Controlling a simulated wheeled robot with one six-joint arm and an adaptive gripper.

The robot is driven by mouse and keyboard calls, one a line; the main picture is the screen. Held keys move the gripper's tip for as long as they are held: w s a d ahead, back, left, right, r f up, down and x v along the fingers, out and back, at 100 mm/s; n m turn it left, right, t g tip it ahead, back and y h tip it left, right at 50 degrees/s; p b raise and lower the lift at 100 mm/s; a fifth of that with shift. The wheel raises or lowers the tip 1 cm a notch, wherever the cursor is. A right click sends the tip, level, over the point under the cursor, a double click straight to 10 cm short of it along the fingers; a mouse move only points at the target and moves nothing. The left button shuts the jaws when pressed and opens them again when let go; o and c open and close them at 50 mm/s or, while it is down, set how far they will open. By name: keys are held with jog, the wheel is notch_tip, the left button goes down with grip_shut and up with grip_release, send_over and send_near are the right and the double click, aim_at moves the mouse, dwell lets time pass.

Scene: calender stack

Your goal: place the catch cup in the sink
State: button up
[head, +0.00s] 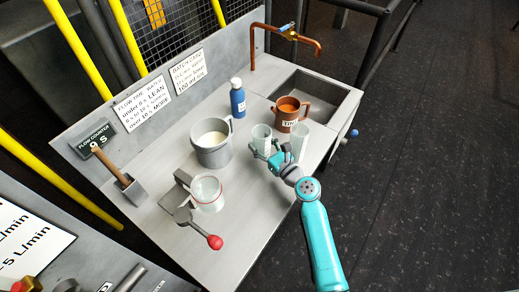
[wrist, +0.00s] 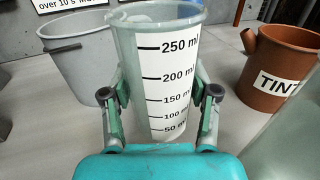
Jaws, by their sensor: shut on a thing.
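My gripper (head: 268,150) is shut on a clear cup with a white scale marked up to 250 ml (wrist: 165,75). The cup also shows in the head view (head: 262,136), upright over the bench top; whether its base touches the bench I cannot tell. No label naming it as the catch cup shows. The sink (head: 340,92) is a grey basin at the bench's far right, behind the brown jug. Its near part is partly hidden.
A brown TINT jug (head: 290,113) stands between the cup and the sink. A second clear vessel (head: 299,146) is close right of my gripper. A grey pail (head: 212,152), blue bottle (head: 237,102) and red-ringed clear cup (head: 208,205) stand left. A copper tap (head: 287,31) overhangs the sink.

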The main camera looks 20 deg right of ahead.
aim_at(262, 151)
jog(key=shift+f, duration=2.2)
jog(key=shift+f, duration=0.15)
jog(key=o, duration=1.4)
